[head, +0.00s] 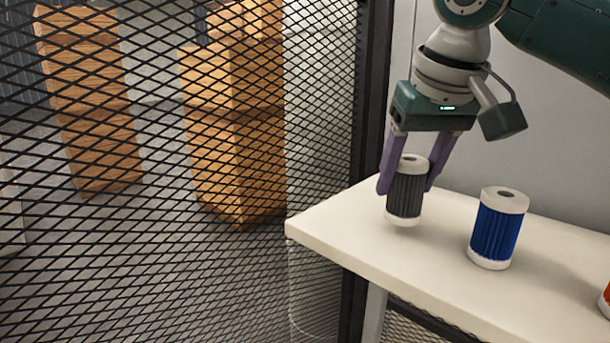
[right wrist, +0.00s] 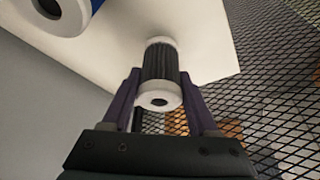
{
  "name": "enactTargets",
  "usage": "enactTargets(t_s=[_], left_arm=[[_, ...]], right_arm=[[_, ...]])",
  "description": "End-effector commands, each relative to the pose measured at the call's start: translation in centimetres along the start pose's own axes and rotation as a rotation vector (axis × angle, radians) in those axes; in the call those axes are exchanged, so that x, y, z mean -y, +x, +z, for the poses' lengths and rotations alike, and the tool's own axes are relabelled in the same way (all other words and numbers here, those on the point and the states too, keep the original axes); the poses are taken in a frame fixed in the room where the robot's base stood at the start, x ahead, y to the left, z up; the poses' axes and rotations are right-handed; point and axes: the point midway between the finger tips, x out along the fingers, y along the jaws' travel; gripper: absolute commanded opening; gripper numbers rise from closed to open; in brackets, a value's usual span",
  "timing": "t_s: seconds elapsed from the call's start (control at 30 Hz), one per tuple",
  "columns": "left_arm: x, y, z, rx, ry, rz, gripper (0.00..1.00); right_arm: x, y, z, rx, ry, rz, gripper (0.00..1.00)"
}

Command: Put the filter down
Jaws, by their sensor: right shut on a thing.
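A dark grey pleated filter (head: 406,192) with white end caps is held upright between the purple fingers of my right gripper (head: 408,187). Its lower cap is at or just above the white table top (head: 345,225), near the table's left end; I cannot tell whether it touches. In the right wrist view the grey filter (right wrist: 161,75) sits between both fingers of the right gripper (right wrist: 160,100), with the table top beyond it. My left gripper is not in view.
A blue filter (head: 497,230) with white caps stands upright to the right on the table. Part of an orange filter (head: 606,298) shows at the right edge. A black mesh fence (head: 180,250) runs left of the table, with stacked wooden boxes (head: 235,130) behind it.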

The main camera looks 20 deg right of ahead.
Motion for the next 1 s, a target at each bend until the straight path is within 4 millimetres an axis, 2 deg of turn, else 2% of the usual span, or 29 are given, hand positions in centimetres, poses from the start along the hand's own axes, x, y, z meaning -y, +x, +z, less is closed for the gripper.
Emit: enactTargets(t_s=[0.1,0.43,0.47,0.73,1.0], left_arm=[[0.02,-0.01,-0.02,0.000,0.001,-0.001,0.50],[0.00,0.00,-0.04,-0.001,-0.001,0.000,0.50],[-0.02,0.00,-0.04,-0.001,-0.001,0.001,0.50],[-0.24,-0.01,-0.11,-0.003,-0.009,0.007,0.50],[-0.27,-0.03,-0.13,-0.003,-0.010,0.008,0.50]], right_arm=[[0.67,1.12,0.97,0.001,-0.003,-0.002,0.00],[0.64,1.39,1.05,0.000,-0.002,-0.001,0.00],[0.64,1.44,1.08,0.001,-0.002,-0.001,0.60],[0.63,1.40,1.05,0.001,-0.002,-0.001,0.89],[0.63,1.19,0.94,-0.001,-0.002,-0.001,0.89]])
